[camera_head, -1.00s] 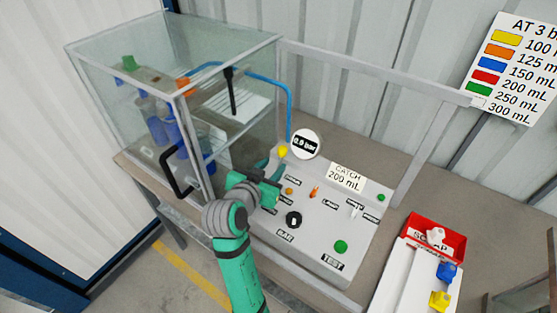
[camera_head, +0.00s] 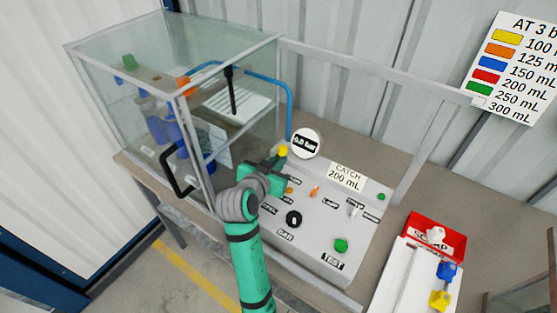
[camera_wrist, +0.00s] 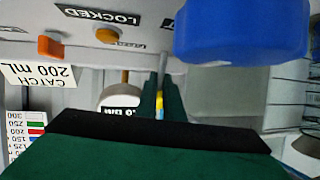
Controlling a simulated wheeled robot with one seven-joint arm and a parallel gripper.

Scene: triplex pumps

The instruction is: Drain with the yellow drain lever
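The yellow drain lever (camera_head: 283,151) shows as a yellow knob at the back left of the sloped panel, beside the gauge. In the wrist view, a bit of yellow (camera_wrist: 159,99) shows in the narrow gap between my fingers. My gripper (camera_head: 279,162) reaches over the panel's left edge, its fingertips close to the lever. In the wrist view, its dark green fingers (camera_wrist: 161,92) are near each other, with a grey rod beyond them. I cannot tell whether they touch or grip the lever. The round gauge (camera_head: 306,143) seems to read 0.0 bar.
A glass-walled case (camera_head: 195,95) stands close left of my arm. The panel (camera_head: 318,225) carries several knobs and a green TEST button (camera_head: 341,245). A large blue object (camera_wrist: 240,28) looms beside my fingers in the wrist view. A red scrap bin (camera_head: 452,238) stands right.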

